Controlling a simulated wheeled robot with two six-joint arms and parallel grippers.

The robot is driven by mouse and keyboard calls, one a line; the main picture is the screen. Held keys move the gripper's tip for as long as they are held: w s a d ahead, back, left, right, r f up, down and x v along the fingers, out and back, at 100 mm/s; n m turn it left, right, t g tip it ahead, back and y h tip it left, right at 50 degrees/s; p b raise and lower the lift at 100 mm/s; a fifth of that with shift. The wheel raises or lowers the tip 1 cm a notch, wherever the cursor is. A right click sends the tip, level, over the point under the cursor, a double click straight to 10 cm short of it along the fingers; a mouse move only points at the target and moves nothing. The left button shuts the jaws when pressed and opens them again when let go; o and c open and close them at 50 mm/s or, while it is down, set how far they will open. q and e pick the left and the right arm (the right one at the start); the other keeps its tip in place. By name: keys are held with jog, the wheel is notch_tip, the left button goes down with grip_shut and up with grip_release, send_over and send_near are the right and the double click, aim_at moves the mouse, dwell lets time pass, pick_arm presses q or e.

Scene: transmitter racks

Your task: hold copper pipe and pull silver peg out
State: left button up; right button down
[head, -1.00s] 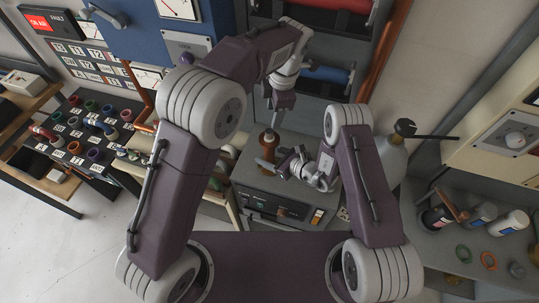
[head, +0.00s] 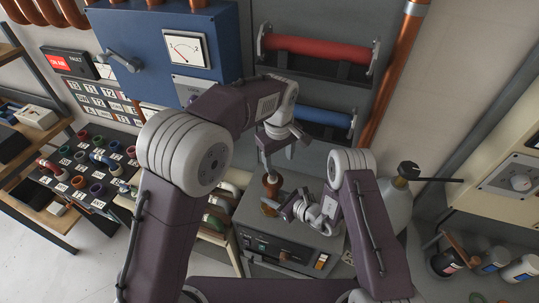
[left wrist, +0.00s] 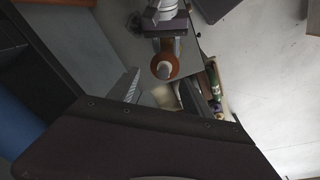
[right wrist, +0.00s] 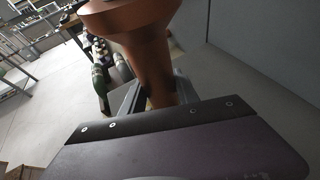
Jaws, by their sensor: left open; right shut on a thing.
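The copper pipe (head: 270,192) stands upright on top of the grey cabinet. My right gripper (head: 283,209) is shut on it from the side; in the right wrist view the pipe (right wrist: 154,72) rises between the fingers and flares at its top. In the left wrist view the silver peg (left wrist: 165,70) shows as a pale round tip in the pipe's orange-brown top; its lower part is hidden. My left gripper (head: 268,158) is open just above the pipe. Its fingers (left wrist: 158,88) are on either side of the peg's line of sight; I cannot tell the gap in depth.
The grey cabinet (head: 285,232) has a dark front panel. A blue meter box (head: 135,22) is behind to the left, with red (head: 318,48) and blue (head: 322,117) cylinders on the rack. A grey bottle (head: 398,205) stands right of my right arm.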

aim_at(272, 173)
jog(key=shift+r, duration=0.1)
pick_arm(q)
jog(key=f, duration=0.3)
jog(key=w+a+f, duration=0.1)
jog(key=f, duration=0.2)
jog(key=w+a+f, duration=0.1)
jog(key=f, duration=0.3)
grip_shut()
jog(key=shift+r, duration=0.1)
jog(key=shift+r, duration=0.1)
dwell(0.5)
jog(key=shift+r, duration=1)
